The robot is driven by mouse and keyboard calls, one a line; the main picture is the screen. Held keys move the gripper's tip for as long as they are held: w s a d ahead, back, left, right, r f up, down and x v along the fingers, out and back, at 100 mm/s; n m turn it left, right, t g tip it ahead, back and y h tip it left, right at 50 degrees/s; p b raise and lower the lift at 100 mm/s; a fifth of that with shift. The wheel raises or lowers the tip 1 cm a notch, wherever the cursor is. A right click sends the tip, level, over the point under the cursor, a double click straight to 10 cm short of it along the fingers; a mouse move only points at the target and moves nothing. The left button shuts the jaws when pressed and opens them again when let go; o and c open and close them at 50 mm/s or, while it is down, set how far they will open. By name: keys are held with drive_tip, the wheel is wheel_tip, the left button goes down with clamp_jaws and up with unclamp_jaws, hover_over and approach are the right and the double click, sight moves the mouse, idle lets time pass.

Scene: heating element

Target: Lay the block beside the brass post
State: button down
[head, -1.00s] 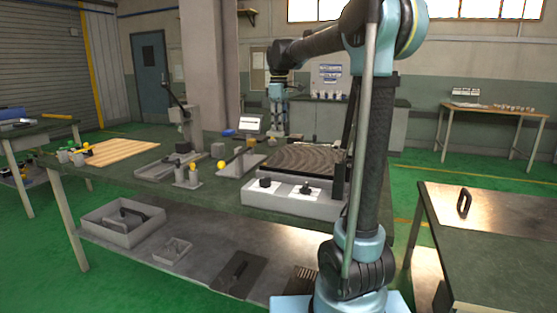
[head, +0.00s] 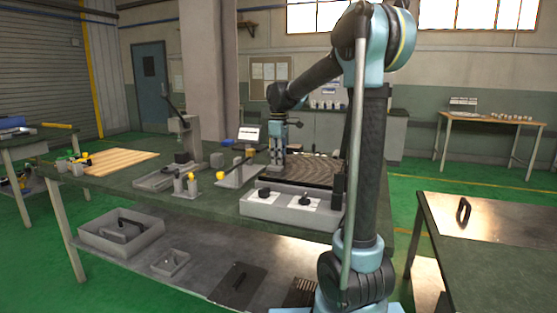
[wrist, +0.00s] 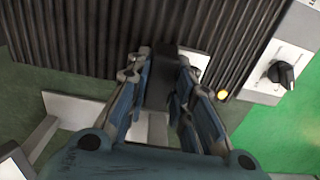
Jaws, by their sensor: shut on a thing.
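My gripper (wrist: 160,85) is shut on a dark block (wrist: 163,72), which shows between the fingers in the wrist view. In the head view my gripper (head: 278,172) is at the left edge of the dark ribbed plate (head: 312,168); the block cannot be made out there. The ribbed plate also fills the top of the wrist view (wrist: 75,35). A small yellow round tip (wrist: 222,95) shows just right of the fingers; it may be the brass post or a lever knob, I cannot tell. In the head view a yellow ball (head: 220,176) ends a dark rod left of the plate.
A control box with dark knobs (head: 290,205) fronts the plate; one knob (wrist: 283,73) shows at right in the wrist view. A pale bracket base (head: 236,180) lies left of the plate. A lever press (head: 186,140) and a wooden board (head: 120,160) stand farther left.

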drive_tip(key=c, duration=1.4)
unclamp_jaws()
drive_tip(key=shift+r, duration=0.1)
wheel_tip(320, 180, up, 12)
drive_tip(key=shift+f, duration=0.1)
